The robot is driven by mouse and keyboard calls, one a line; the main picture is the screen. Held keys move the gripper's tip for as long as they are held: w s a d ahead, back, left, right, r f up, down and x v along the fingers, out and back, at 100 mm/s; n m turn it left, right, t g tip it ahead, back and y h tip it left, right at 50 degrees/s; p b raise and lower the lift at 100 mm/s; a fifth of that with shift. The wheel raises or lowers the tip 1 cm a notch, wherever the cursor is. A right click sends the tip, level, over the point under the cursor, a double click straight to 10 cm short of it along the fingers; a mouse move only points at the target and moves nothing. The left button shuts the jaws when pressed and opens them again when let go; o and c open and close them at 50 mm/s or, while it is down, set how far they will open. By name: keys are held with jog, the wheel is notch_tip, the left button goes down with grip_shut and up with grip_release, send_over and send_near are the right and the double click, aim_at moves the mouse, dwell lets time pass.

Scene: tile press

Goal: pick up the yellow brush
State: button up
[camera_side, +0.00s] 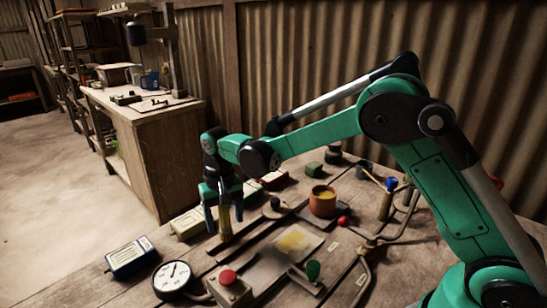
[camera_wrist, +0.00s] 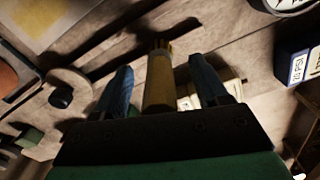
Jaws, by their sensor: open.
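The yellow brush (camera_side: 225,228) stands roughly upright on the wooden bench, between the blue fingers of my gripper (camera_side: 223,215) in the side view. In the wrist view the brush (camera_wrist: 159,85) shows as a yellow-tan cylinder with a bristly end, in the middle between the two fingers. My gripper (camera_wrist: 160,68) is open, with a visible gap on each side of the brush. The gripper body hides the near end of the brush in the wrist view.
A dial gauge (camera_side: 173,277), a dark blue and white box (camera_side: 130,257) and a red-button box (camera_side: 230,289) stand in front. An orange pot (camera_side: 322,206) and a yellow-patched plate (camera_side: 296,242) lie to the right.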

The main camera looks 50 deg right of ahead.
grip_shut()
jog(key=shift+r, duration=0.15)
notch_tip(320, 180, up, 20)
dwell(0.5)
